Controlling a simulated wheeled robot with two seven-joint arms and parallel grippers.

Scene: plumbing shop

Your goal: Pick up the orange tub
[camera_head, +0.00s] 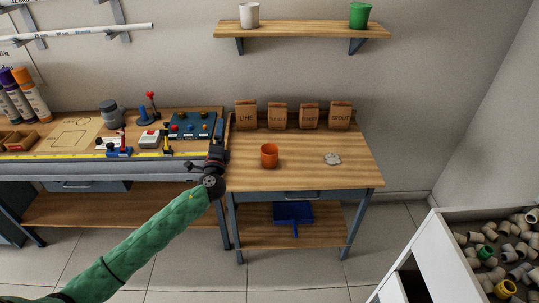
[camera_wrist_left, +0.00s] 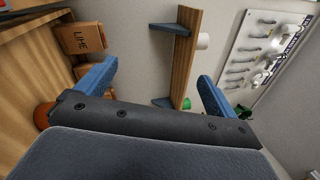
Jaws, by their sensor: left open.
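The orange tub (camera_head: 269,156) stands upright on the wooden worktop (camera_head: 300,178), near its left half. Part of it shows at the left edge of the left wrist view (camera_wrist_left: 43,116), partly hidden behind my gripper body. My left gripper (camera_head: 218,143) is to the left of the tub, apart from it, over the seam between the workbench and the worktop. In the left wrist view its two blue fingers (camera_wrist_left: 156,86) are spread wide with nothing between them. My right gripper is not in view.
Several brown bags (camera_head: 278,116) stand along the worktop's back. A blue tool board (camera_head: 190,126) is on the left bench. A wall shelf (camera_head: 300,30) holds a white tub (camera_head: 249,15) and a green tub (camera_head: 359,15).

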